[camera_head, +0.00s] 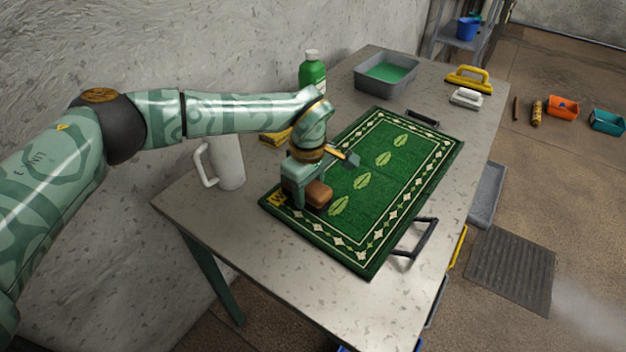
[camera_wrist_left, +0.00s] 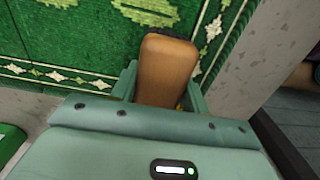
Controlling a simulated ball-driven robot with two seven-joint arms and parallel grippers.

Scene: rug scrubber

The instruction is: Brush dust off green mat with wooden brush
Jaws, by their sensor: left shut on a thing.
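The green mat (camera_head: 392,178) with a leaf pattern and a pale diamond border lies on the grey table. My left gripper (camera_head: 309,200) is over the mat's near left part. It is shut on the wooden brush (camera_head: 319,194), a brown block with rounded ends. In the left wrist view the brush (camera_wrist_left: 166,70) sits between the two fingers, with the mat (camera_wrist_left: 90,38) beneath it. Whether the bristles touch the mat is hidden. I cannot make out dust on the mat. My right gripper is not in view.
On the table (camera_head: 262,252) stand a white pitcher (camera_head: 227,165), a green bottle (camera_head: 312,73), a grey basin of green liquid (camera_head: 388,74), a yellow-handled brush (camera_head: 468,79) and a white brush (camera_head: 466,97). Black handles (camera_head: 418,238) flank the mat. The table's front left is clear.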

